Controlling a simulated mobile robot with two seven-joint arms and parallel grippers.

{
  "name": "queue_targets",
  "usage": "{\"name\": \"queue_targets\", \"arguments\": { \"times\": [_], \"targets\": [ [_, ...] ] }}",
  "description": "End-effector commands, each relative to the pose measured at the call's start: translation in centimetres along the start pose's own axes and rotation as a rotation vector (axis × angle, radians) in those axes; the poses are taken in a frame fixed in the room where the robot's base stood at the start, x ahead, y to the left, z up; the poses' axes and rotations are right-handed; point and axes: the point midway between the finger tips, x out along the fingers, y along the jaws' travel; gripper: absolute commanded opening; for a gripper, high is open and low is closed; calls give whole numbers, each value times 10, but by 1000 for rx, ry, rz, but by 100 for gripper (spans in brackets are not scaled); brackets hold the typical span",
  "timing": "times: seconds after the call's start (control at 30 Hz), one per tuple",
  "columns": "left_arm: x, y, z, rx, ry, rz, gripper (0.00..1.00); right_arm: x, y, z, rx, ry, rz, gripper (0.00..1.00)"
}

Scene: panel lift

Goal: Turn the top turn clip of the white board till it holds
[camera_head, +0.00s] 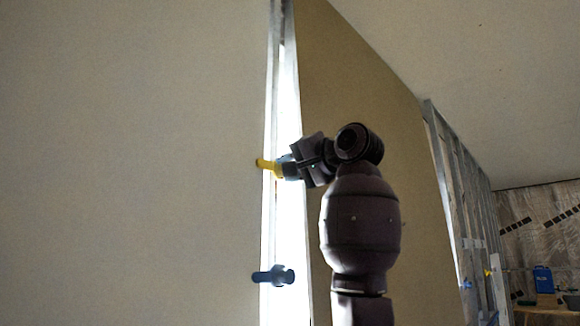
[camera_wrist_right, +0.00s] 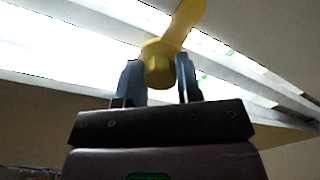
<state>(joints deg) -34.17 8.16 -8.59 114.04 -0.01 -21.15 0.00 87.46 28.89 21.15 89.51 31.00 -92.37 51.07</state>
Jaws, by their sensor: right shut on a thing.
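The white board (camera_head: 130,160) stands upright and fills the left of the head view. Its top turn clip (camera_head: 266,165) is yellow and sits at the board's right edge, its bar pointing left with the tip appearing to overlap that edge. My right gripper (camera_head: 285,168) reaches it from the right. In the right wrist view the blue fingers of my right gripper (camera_wrist_right: 158,78) are closed on either side of the round yellow hub of the top turn clip (camera_wrist_right: 158,62). The bar points up and right there. My left gripper is not in view.
A dark lower clip (camera_head: 272,276) sits on the same edge below, its end also reaching left. Bright light comes through the metal-framed gap (camera_head: 290,230). A tan panel (camera_head: 400,120) stands right of it. Bare metal studs (camera_head: 460,200) and a blue container (camera_head: 543,279) are farther right.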

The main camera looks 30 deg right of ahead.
Motion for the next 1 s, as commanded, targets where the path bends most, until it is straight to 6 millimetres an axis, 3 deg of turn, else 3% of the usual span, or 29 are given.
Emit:
{"name": "queue_targets", "arguments": {
  "times": [0.5, 0.53, 0.57, 0.87, 1.0],
  "targets": [
    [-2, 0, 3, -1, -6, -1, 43, 1, 2, 2, -18, -5, 4, 9],
    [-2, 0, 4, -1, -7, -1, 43, 1, 2, 2, -18, -5, 4, 37],
    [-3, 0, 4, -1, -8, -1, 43, 1, 2, 2, -18, -5, 4, 42],
    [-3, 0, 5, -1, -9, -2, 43, 0, 1, 1, -17, -2, 2, 43],
    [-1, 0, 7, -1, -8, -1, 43, -10, 1, 1, -17, 0, 0, 43]
  ]
}}
